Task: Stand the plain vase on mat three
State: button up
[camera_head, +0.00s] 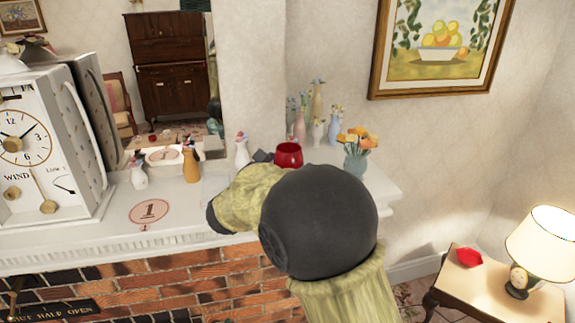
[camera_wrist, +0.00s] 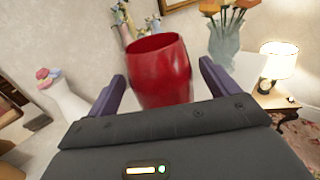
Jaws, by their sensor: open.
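A plain red vase (camera_head: 288,155) with no flowers stands on the white mantel, just beyond my arm. In the wrist view the red vase (camera_wrist: 162,75) shows between the two purple fingers of my gripper (camera_wrist: 162,85). My gripper is open, with one finger on each side of the vase; I cannot tell whether either finger touches it. In the head view my arm hides most of the gripper and the vase's foot. A round mat marked 1 (camera_head: 149,211) lies on the mantel at the left. I see no mat marked three; my arm covers part of the mantel.
Small flower vases, white (camera_head: 138,177), orange (camera_head: 190,165) and white (camera_head: 242,151), stand along the mantel before a mirror. A vase of orange flowers (camera_head: 356,160) stands right of the red vase. A large clock (camera_head: 40,150) fills the left end.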

jog(key=b+v, duration=0.3)
jog(key=v, duration=0.7)
jog(key=shift+s+b, duration=0.3)
jog(key=shift+b, duration=0.1)
